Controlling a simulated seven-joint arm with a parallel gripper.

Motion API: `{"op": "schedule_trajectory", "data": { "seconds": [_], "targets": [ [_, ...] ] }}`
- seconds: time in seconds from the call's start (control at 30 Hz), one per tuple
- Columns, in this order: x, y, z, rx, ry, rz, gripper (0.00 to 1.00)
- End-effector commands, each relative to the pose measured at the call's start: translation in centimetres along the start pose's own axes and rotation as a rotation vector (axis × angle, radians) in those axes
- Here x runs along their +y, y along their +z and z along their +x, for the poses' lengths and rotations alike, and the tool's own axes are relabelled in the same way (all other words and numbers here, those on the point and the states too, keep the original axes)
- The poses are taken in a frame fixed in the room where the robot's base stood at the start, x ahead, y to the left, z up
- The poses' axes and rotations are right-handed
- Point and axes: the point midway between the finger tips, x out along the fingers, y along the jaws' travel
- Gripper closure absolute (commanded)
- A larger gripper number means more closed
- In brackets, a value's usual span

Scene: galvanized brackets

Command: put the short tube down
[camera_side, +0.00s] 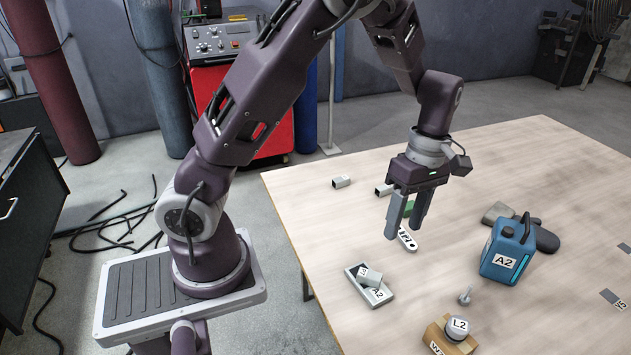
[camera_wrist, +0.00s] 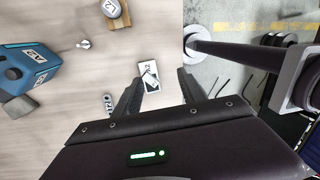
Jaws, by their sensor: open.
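The tube (camera_wrist: 150,71) and the tray (camera_wrist: 149,92) also show in the wrist view, between my fingers in the picture. My gripper (camera_side: 404,231) is open and empty, pointing down above the table, beyond the tray in the side view. Two similar square tubes, one left (camera_side: 341,182) and one right (camera_side: 383,190), lie farther back.
A blue A2 can (camera_side: 509,253) stands right, by grey and dark objects. A bolt (camera_side: 465,297) and a wooden block with an L2 weight (camera_side: 457,328) are in front. The right rear table is clear.

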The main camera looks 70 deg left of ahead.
Motion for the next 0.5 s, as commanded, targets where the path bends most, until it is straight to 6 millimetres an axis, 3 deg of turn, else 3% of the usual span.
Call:
{"op": "schedule_trajectory", "data": {
  "seconds": [0.03, 0.1, 0.2, 0.33, 0.4, 0.5],
  "targets": [
    [-2.0, 0.6, -3.1, -0.063, 0.050, 0.153, 0.52],
    [-5.5, 1.0, -7.0, -0.106, 0.142, 0.430, 0.52],
    [-11.0, 0.8, -11.1, -0.062, 0.305, 0.843, 0.52],
    [-17.2, -0.3, -13.1, 0.163, 0.469, 1.305, 0.52],
    [-19.4, -1.0, -13.0, 0.305, 0.504, 1.479, 0.52],
    [-21.1, -1.7, -12.7, 0.458, 0.511, 1.627, 0.52]
  ]
}}
